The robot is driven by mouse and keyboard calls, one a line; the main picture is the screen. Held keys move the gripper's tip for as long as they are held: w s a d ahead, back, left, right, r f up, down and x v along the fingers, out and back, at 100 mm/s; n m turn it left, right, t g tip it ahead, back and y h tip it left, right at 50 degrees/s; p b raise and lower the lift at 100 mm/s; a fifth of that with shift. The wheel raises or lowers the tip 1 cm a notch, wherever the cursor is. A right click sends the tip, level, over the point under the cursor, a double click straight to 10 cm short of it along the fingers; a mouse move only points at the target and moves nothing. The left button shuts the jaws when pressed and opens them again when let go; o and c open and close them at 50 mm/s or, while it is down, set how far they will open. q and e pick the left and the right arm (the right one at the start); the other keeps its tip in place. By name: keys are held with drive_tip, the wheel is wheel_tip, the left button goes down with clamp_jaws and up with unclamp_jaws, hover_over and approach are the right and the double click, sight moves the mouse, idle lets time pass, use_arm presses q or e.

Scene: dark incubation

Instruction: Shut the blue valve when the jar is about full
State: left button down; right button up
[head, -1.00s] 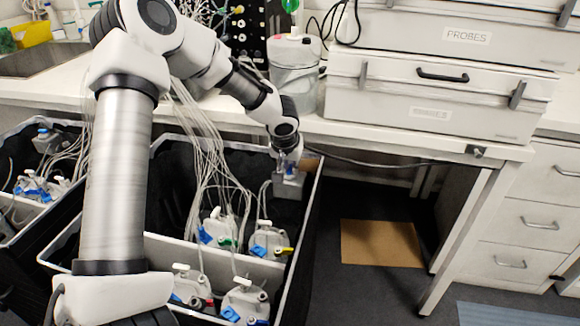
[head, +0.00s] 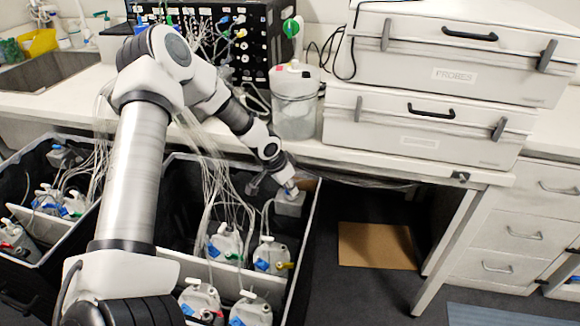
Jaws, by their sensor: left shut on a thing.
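My left gripper (head: 287,186) reaches down over the right wall of the middle black bin and is shut on a small blue part, apparently the blue valve's handle, on top of a grey block (head: 289,205). The fingers hide most of that part, so its angle cannot be told. A translucent jar (head: 296,112) with a white top and a green fitting stands on the bench behind the gripper. Its fill level is hard to read. Smaller white jars (head: 226,243) with blue, green and yellow taps stand in the bin. My right gripper is out of view.
Thin clear tubes (head: 215,165) run from a black panel (head: 205,45) down into the bin. White cases (head: 425,125) are stacked on the bench to the right. A second bin (head: 22,215) with jars stands at left. The floor under the bench is mostly clear.

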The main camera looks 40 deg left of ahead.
use_arm(q)
drive_tip(key=f+m+b, duration=0.1)
drive_tip(key=b, duration=0.2)
drive_tip(key=shift+w+a+f+m+h, duration=0.1)
drive_tip(key=shift+w+f+m+h, duration=0.05)
drive_tip(key=shift+m+h, duration=0.2)
drive_tip(key=m+b, duration=0.1)
drive_tip(key=b, duration=0.1)
drive_tip(key=m+h+b, duration=0.1)
drive_tip(key=b, duration=0.2)
drive_tip(key=shift+r+m, duration=0.25)
drive_tip(key=shift+m, duration=0.1)
drive_tip(key=shift+r+m+g+h+b, duration=0.25)
drive_tip(key=shift+m+g+b, duration=0.35)
drive_tip(key=shift+m+b, duration=0.5)
drive_tip(key=shift+m+g+h+b, duration=0.3)
drive_tip(key=shift+m, duration=0.7)
drive_tip(key=shift+r, duration=0.1)
drive_tip(key=c, duration=1.2)
unclamp_jaws()
drive_tip(key=shift+r, duration=0.1)
drive_tip(key=shift+a, duration=0.1)
